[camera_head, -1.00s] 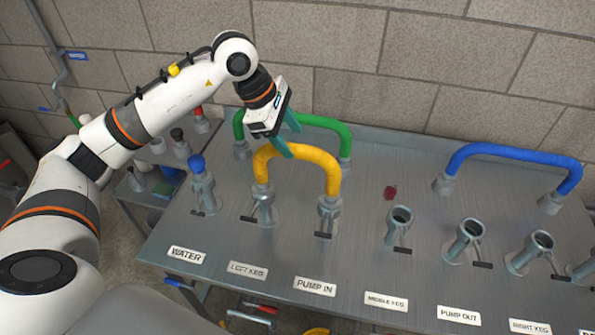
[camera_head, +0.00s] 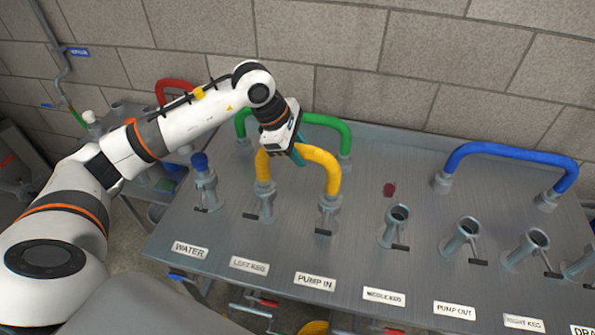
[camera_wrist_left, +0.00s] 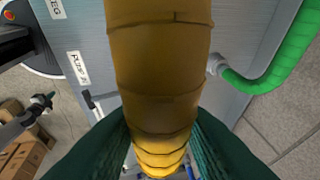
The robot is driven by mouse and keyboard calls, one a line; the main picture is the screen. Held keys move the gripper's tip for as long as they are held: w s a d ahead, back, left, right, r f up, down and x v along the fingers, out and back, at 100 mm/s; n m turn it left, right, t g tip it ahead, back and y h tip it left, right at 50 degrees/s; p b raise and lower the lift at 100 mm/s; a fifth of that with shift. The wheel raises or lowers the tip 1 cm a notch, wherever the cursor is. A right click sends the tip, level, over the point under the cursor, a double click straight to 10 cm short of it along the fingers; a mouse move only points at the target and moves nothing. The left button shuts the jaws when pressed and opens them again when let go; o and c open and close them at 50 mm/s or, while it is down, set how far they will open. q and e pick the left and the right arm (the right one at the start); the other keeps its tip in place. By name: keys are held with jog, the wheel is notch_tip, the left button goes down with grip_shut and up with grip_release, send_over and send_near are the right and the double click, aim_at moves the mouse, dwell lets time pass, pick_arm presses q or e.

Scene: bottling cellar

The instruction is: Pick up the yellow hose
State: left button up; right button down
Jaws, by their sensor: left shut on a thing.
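The yellow hose (camera_head: 322,156) is an arch whose two ends stand on the LEFT KEG port (camera_head: 265,203) and the PUMP IN port (camera_head: 328,212) of the metal bench panel. My left gripper (camera_head: 298,152) is shut on the yellow hose near the top of its arch and hides part of it. In the left wrist view the yellow hose (camera_wrist_left: 160,70) runs between the two dark green fingers and fills the middle. My right gripper is not in view.
A green hose (camera_head: 325,121) arches just behind the yellow one. A blue hose (camera_head: 515,153) stands at the back right. Several open ports, including the MIDDLE KEG port (camera_head: 395,222), stand to the right. A small red object (camera_head: 389,189) lies on the panel. A block wall is behind.

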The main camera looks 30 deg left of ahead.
pick_arm(q)
jog(key=shift+r, duration=0.1)
jog(key=shift+w+r, duration=0.1)
jog(key=shift+r, duration=0.2)
notch_tip(320, 180, up, 8)
jog(key=shift+r+b, duration=0.2)
jog(key=shift+b, duration=0.9)
jog(key=shift+r, duration=0.5)
